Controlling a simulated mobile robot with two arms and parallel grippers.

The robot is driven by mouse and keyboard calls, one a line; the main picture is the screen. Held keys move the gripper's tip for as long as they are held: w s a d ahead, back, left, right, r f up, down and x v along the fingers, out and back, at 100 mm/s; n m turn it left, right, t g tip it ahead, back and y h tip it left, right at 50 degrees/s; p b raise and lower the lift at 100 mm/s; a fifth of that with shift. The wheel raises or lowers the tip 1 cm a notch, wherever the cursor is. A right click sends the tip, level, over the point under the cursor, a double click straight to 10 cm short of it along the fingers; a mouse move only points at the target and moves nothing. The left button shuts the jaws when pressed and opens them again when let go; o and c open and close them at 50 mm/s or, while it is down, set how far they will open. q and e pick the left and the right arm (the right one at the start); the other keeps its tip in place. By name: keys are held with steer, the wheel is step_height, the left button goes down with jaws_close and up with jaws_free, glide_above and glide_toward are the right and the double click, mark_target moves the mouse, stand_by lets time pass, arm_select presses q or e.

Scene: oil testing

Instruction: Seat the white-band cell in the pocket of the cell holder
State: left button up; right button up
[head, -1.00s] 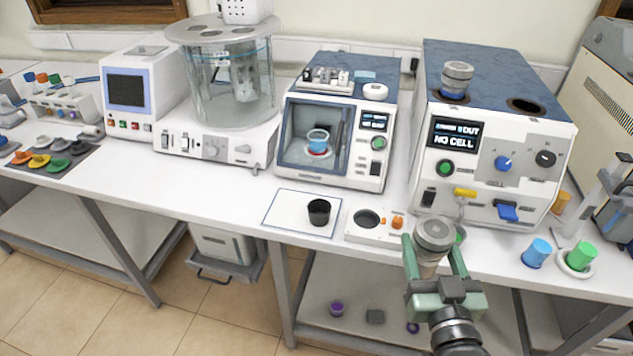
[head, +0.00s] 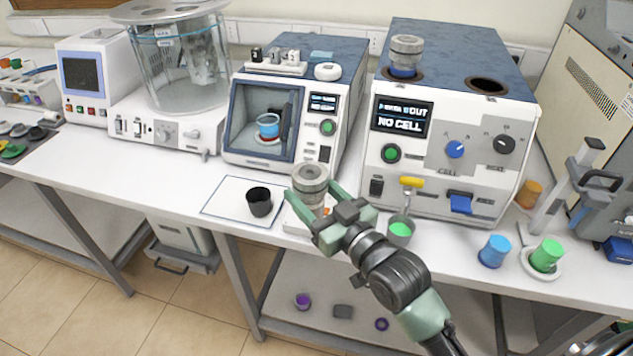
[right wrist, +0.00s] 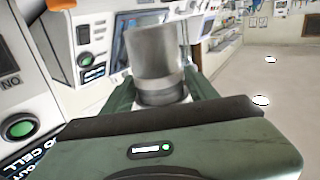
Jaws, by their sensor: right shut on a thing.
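My right gripper (head: 313,194) is shut on a metal cell with a grey ridged cap (head: 310,176), held upright at the bench's front edge. The cell also fills the middle of the right wrist view (right wrist: 154,62); I cannot make out its band colour clearly. The white cell holder (head: 291,223) lies on the bench under and behind the gripper. Its pocket is hidden by the cell and fingers, and I cannot tell the height of the cell above it. A second grey-capped cell with a blue band (head: 405,58) stands in the tester's top.
A black cup (head: 259,202) stands on a white mat left of the holder. A grey cup with green contents (head: 400,231) stands close to the right of my gripper, before the tester (head: 450,125). Blue (head: 494,251) and green (head: 547,255) cups stand further right.

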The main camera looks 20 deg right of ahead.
steer(key=w+f+y+b, duration=0.1)
steer(key=w+b, duration=0.1)
steer(key=w+d+f+n+y+b, duration=0.1)
steer(key=w+f+b, duration=0.1)
steer(key=w+f+n+g+y+b, duration=0.1)
steer(key=w+b, duration=0.1)
steer(key=b, duration=0.1)
steer(key=shift+w+d+f, duration=0.25)
steer(key=shift+w+d, duration=0.05)
steer(key=shift+w, duration=0.1)
steer(key=shift+f, duration=0.15)
arm_select(q)
step_height(320, 180, down, 9)
steer(key=a, duration=0.2)
steer(key=shift+s, duration=0.4)
steer(key=shift+a+r, duration=0.1)
steer(key=shift+r, duration=0.05)
steer(key=shift+r+p, duration=0.35)
steer(key=shift+r, duration=0.15)
arm_select(e)
steer(key=shift+s, duration=0.1)
arm_select(q)
steer(key=shift+f, duration=0.1)
arm_select(e)
steer(key=shift+f, duration=0.1)
